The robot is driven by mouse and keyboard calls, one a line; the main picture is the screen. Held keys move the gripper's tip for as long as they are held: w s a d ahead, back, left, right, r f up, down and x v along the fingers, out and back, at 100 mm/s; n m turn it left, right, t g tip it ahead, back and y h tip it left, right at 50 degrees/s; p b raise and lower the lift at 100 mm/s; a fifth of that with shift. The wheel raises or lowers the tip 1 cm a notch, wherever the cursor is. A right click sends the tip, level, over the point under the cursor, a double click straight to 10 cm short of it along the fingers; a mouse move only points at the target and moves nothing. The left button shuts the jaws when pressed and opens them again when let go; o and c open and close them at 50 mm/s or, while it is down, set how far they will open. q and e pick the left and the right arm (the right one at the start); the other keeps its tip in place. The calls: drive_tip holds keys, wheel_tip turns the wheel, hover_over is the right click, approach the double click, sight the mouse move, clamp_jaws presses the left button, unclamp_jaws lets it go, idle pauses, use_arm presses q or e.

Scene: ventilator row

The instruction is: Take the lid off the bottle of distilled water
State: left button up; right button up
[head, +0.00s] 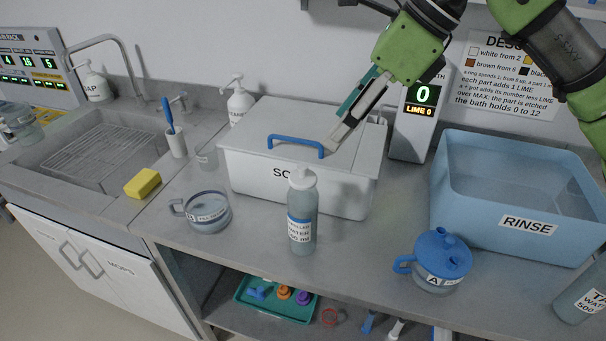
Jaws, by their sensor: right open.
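The bottle of distilled water (302,224) stands upright near the counter's front edge, in front of the white bath. Its body is grey and clear with a blue and white label. Its white lid (302,178) sits on top. My right gripper (335,146) comes in from the upper right and is open. Its fingertips are over the white bath's lid, just right of the blue handle and above and right of the bottle in the picture. They appear apart from the bottle's lid. My left gripper does not show.
The white bath (350,196) has a lid with a blue handle (295,147). A labelled jug (208,212) stands left of the bottle, a blue-lidded jug (440,262) right of it. The RINSE tub (515,228) is at right. The counter between bottle and blue-lidded jug is clear.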

sight(303, 165)
drive_tip(key=p+x, duration=0.1)
drive_tip(key=x, duration=0.3)
drive_tip(key=p+x, duration=0.1)
drive_tip(key=x, duration=0.2)
drive_tip(key=p+x, duration=0.1)
drive_tip(key=x, duration=0.3)
drive_tip(key=shift+s+a, duration=0.2)
drive_tip(key=shift+a, duration=0.35)
drive_tip(key=shift+a+f, duration=0.1)
drive_tip(key=shift+f, duration=0.2)
drive_tip(key=c, duration=0.8)
